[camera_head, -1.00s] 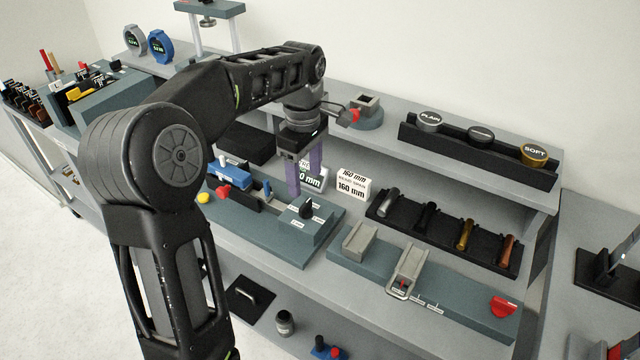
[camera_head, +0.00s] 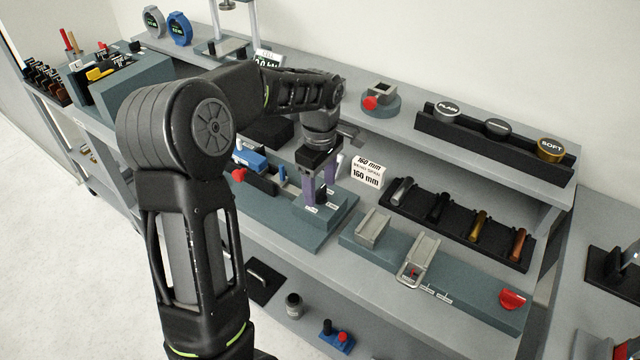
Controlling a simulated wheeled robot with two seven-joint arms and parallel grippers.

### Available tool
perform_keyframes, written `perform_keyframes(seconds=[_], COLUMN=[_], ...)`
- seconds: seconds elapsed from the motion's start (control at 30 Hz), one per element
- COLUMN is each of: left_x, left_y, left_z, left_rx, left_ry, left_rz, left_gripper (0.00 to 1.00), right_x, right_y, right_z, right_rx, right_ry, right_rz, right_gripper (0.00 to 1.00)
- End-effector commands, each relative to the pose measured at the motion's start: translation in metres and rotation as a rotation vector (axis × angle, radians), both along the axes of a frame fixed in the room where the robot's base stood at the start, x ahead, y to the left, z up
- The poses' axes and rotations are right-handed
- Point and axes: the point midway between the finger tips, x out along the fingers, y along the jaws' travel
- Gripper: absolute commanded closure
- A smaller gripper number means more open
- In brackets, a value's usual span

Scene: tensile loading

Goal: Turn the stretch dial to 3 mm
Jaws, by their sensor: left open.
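The stretch dial (camera_head: 321,194) is a small black pointer knob on a raised teal block (camera_head: 335,209) with small white labels around it. The labels are too small to read. My left gripper (camera_head: 319,188) points down over the dial, with its purple fingers open on either side of the knob. I cannot tell whether the fingers touch it. The fingers partly hide the dial and its labels, so its setting cannot be read. My right gripper does not show.
A white card (camera_head: 366,172) reading 160 mm stands right of the dial block. A black rack (camera_head: 460,222) holds several small cylinders. A teal fixture (camera_head: 450,291) with grey cradles lies in front. A red knob and blue part sit left on the dial's base.

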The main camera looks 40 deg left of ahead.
Motion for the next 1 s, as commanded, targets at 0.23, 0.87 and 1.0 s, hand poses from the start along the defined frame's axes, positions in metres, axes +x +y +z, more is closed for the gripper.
perform_keyframes(seconds=[0.23,0.87,1.0], left_x=[0.0,0.0001,0.0001], left_y=[0.0001,0.0,0.0], left_z=[-0.0045,-0.0039,-0.0039], left_rx=[0.0,0.0,0.0], left_ry=[0.0,-0.001,-0.001], left_rz=[0.001,0.001,0.001], left_gripper=[0.38,0.83,0.95], right_x=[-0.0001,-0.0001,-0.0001], right_y=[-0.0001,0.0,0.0], right_z=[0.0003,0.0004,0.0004], right_rx=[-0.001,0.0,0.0], right_ry=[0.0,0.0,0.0], right_rz=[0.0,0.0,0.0], right_gripper=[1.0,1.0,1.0])
